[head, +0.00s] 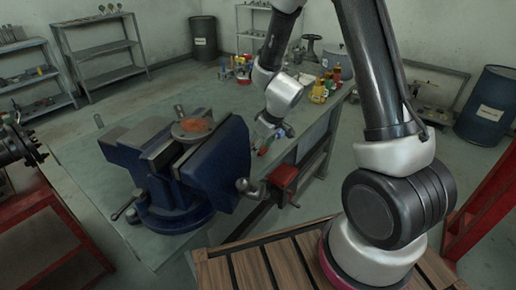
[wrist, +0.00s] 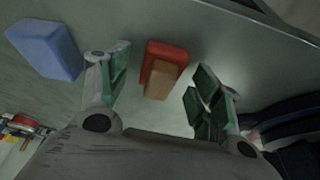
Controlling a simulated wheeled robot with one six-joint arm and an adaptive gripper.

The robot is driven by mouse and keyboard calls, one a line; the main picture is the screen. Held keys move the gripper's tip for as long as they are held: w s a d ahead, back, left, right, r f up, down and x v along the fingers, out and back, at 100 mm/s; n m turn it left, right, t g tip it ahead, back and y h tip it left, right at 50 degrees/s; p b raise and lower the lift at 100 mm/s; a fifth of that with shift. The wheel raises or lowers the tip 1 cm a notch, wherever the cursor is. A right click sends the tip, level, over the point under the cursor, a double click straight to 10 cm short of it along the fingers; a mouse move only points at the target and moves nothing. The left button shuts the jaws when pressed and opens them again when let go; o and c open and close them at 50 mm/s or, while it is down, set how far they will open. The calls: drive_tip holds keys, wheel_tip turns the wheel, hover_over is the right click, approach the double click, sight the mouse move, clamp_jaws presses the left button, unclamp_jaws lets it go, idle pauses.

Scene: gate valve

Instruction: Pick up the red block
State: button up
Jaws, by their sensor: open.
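The red block (wrist: 167,49) lies on the grey-green table top between the fingers of my gripper (wrist: 163,65) in the wrist view. A tan-orange block (wrist: 160,80) is against it or overlaps it on the near side; I cannot tell whether they touch. My gripper is open, with green-padded fingers on both sides of the two blocks and a gap on each side. In the head view, my gripper (head: 268,136) is low over the table's right part, and a small patch of red shows beside it, too small to make out clearly.
A blue block (wrist: 45,48) lies left of my gripper in the wrist view. A large blue vise (head: 180,170) stands on the table (head: 110,195) to the left in the head view. Several bottles (head: 325,85) stand at the table's far end. The table edge runs close by.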

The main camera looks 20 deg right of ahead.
drive_tip(key=c, duration=1.1)
drive_tip(key=shift+r, duration=0.1)
wheel_tip(320, 180, up, 10)
drive_tip(key=shift+f, duration=0.1)
